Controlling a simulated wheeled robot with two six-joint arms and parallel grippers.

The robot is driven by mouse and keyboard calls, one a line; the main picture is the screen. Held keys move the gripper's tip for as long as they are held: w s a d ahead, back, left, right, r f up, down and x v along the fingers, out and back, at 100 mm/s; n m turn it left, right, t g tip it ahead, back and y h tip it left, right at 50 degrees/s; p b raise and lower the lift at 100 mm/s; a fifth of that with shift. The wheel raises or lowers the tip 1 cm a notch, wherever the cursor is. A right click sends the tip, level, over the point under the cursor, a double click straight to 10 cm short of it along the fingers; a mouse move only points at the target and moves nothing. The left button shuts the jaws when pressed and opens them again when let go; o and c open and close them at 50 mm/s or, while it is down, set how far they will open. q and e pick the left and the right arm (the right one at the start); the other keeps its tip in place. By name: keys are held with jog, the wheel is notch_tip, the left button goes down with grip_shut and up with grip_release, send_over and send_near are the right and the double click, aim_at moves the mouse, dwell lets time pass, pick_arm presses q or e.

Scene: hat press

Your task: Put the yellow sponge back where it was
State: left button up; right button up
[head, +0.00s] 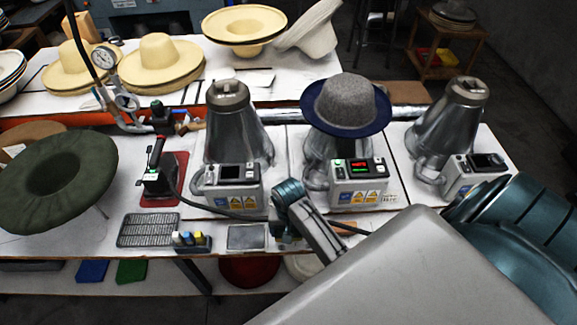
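I cannot clearly make out a yellow sponge. A small yellow item (445,56) lies by a red one on the shelf of the cart at the back right, too small to identify. My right arm comes in from the right, and its wrist (289,194) is over the front bench, near a flat grey plate (246,237). The fingers of my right gripper (284,238) are small and dark, and whether they hold anything is unclear. An orange-brown patch (346,228) shows just right of the wrist, partly hidden by my arm. My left gripper is out of view.
Three metal hat presses stand on the bench (90,236); the middle one bears a grey hat (346,104). A green hat (55,168), an iron (158,174), a wire rack (149,230) and a small bottle caddy (190,241) are left. My arm covers the lower right.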

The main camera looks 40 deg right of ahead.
jog(key=shift+w+d, duration=0.5)
jog(key=shift+w, duration=0.2)
jog(key=shift+f, duration=0.3)
notch_tip(320, 180, down, 3)
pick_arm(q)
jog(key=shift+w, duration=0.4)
pick_arm(e)
jog(key=shift+f, duration=0.15)
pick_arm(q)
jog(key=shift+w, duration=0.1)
pick_arm(e)
jog(key=o, duration=0.9)
